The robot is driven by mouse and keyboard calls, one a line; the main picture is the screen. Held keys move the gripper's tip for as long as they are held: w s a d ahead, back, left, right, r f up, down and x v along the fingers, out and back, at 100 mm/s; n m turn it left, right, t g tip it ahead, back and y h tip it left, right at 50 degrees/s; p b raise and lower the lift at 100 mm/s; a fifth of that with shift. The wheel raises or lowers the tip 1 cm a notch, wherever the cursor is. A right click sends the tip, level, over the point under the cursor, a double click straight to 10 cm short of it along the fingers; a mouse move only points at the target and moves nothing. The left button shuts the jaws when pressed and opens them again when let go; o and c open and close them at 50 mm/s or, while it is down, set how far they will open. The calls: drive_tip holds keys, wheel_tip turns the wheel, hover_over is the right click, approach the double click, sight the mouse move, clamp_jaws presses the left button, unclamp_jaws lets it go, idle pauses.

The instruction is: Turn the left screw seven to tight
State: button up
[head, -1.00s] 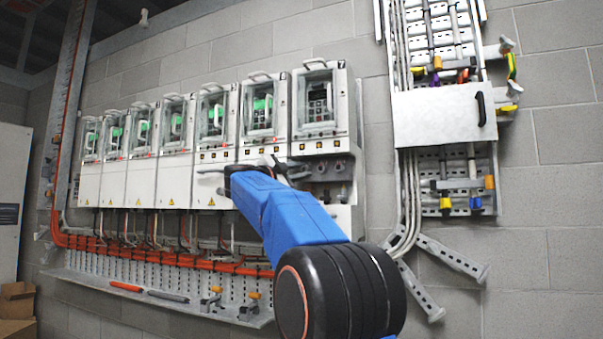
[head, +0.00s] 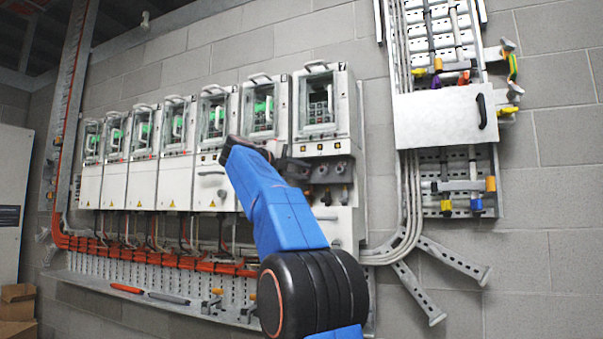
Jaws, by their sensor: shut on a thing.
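The drive marked 7 (head: 321,105) is the rightmost of the row on the wall. Its lower front is open and shows a dark terminal area (head: 330,172) with small screw heads or knobs. The left part of this area is covered by my arm, so I cannot make out the left screw. My gripper (head: 284,160) is beside the left edge of this area, mostly hidden behind my blue wrist. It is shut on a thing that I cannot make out. Whether it touches the screw does not show.
Drive 6 (head: 263,110) and further drives stand to the left. A perforated tray (head: 150,283) below carries an orange tool (head: 126,287), a grey tool (head: 168,297) and clamps. A white box (head: 446,118) and conduits are at right. Bare wall lies beyond.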

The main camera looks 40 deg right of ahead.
drive_tip(key=shift+f+m, duration=0.1)
drive_tip(key=shift+m, duration=0.3)
drive_tip(key=o, duration=1.1)
drive_tip(key=shift+c, duration=0.2)
